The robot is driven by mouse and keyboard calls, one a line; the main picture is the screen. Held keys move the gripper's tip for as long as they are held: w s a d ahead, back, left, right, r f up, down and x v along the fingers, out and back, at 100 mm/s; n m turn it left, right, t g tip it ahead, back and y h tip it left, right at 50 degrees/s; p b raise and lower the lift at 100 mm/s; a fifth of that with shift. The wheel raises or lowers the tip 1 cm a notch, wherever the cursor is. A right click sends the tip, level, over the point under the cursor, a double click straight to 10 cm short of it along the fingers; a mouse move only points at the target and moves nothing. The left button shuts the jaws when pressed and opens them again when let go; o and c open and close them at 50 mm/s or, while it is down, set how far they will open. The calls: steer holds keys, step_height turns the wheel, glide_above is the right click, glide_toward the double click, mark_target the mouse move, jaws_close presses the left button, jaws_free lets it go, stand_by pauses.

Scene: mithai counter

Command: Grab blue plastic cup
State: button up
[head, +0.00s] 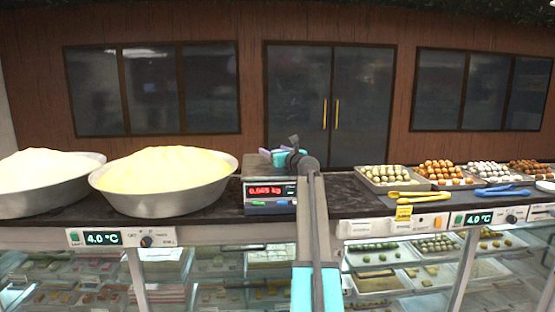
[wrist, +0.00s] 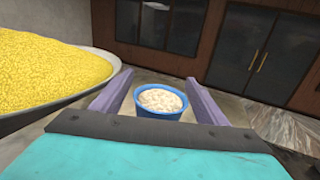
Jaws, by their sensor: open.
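The blue plastic cup (wrist: 160,113) shows in the wrist view, upright and filled with a pale, grainy content (wrist: 160,99). It sits on a flat greyish surface. My gripper (wrist: 159,77) is open, with its two purple fingers reaching forward to the left and right of the cup and a gap on each side. In the head view my gripper (head: 270,154) is above the digital scale (head: 269,192), which has a lit red display. The cup cannot be made out in the head view.
A large metal bowl of yellow grains (head: 162,200) stands just left of the scale; it fills the left of the wrist view (wrist: 50,75). Another bowl of white powder (head: 45,200) is farther left. Trays of sweets (head: 393,186), yellow tongs (head: 410,194) and blue tongs (head: 500,191) lie right.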

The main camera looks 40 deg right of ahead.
stand_by(0.5)
steer(key=c, duration=1.1)
steer(key=shift+c, duration=0.2)
steer(key=shift+r, duration=0.15)
steer(key=shift+r+b, duration=0.7)
steer(key=shift+r, duration=0.85)
steer(key=s+a+r+b, duration=0.1)
steer(key=s+a+b, duration=0.2)
steer(key=s+a, duration=0.7)
steer(key=shift+s+r+b, duration=0.3)
steer(key=shift+s+r, duration=0.05)
steer(key=shift+s, duration=0.95)
